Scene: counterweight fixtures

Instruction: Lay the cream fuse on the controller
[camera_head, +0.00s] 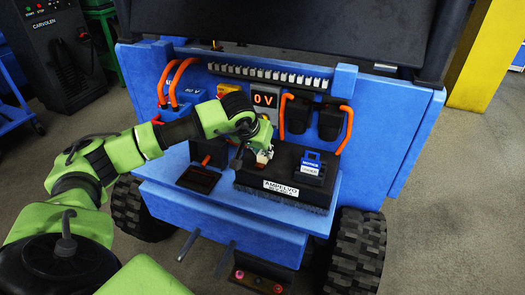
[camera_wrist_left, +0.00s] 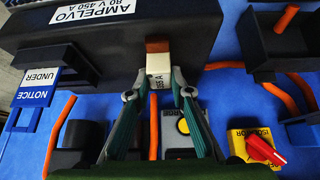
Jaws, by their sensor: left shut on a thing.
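The cream fuse (camera_wrist_left: 158,66), with a brown end and black lettering, is between the fingertips of my left gripper (camera_wrist_left: 160,92) in the left wrist view. In the head view my left gripper (camera_head: 258,150) holds the fuse (camera_head: 262,158) at the left part of the controller. The controller (camera_head: 250,180) is a black finned box with a white AMPELVO label; it also shows in the left wrist view (camera_wrist_left: 60,50). The fuse overlaps the controller's edge in the wrist view; I cannot tell whether they touch. My right gripper is out of view.
A blue-and-black labelled block (camera_head: 312,167) stands on the controller's right part. An open black tray (camera_head: 199,179) lies to its left. A red-knobbed isolator (camera_wrist_left: 262,150) shows in the wrist view.

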